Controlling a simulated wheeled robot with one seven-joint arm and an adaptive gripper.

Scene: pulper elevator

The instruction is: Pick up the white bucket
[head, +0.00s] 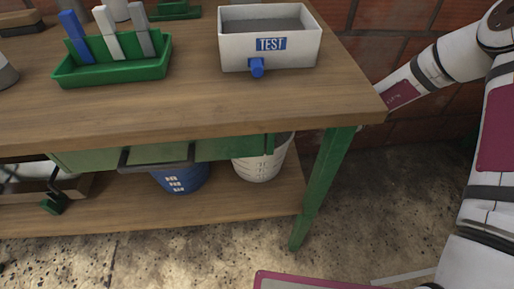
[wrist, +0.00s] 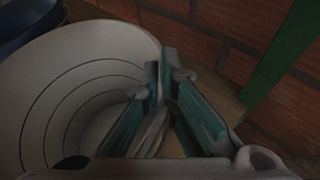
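The white bucket (head: 260,162) stands upright on the table's lower shelf, at its right end, partly hidden by the tabletop and green frame in the head view. In the wrist view, the bucket (wrist: 60,75) fills the left side, its ringed inside showing. My gripper (wrist: 160,75) is at its rim, with one teal finger inside the bucket and the other outside. The fingertips are close together with the bucket's wall between them, so it looks shut on the rim. The head view does not show my gripper; the table hides it.
A blue bucket (head: 180,178) stands left of the white one. A green table leg (head: 323,185) is close on the right, with a brick wall (head: 440,128) behind.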

